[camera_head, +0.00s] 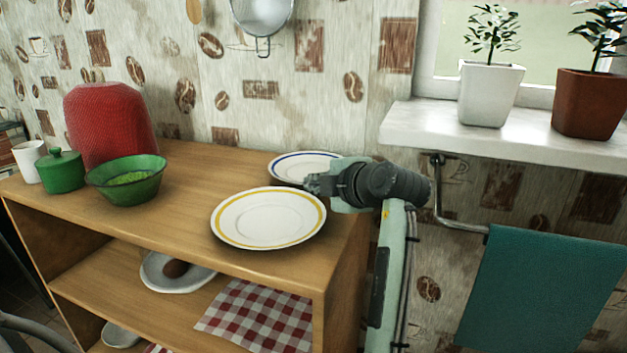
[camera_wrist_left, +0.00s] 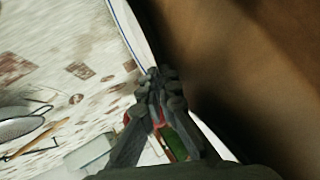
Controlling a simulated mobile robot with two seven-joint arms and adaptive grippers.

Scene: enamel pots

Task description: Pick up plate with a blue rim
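The plate with a blue rim (camera_head: 300,163) is white and sits at the back right of the wooden shelf top, behind the yellow-rimmed plate. My left gripper (camera_head: 311,184) is at its front right edge and hides part of it. In the left wrist view the blue-rimmed plate (camera_wrist_left: 131,27) is seen nearly edge-on and runs into the fingertips (camera_wrist_left: 160,78). The fingertips are close together and look shut on its rim. Any gap between plate and shelf top is hard to tell. My right gripper is not in view.
A yellow-rimmed plate (camera_head: 268,218) lies just in front. A green bowl (camera_head: 126,181), green lidded pot (camera_head: 60,172), white mug (camera_head: 28,160) and red rounded object (camera_head: 108,124) stand left. The windowsill (camera_head: 440,126) with potted plants juts out at right, above a teal towel (camera_head: 545,290).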

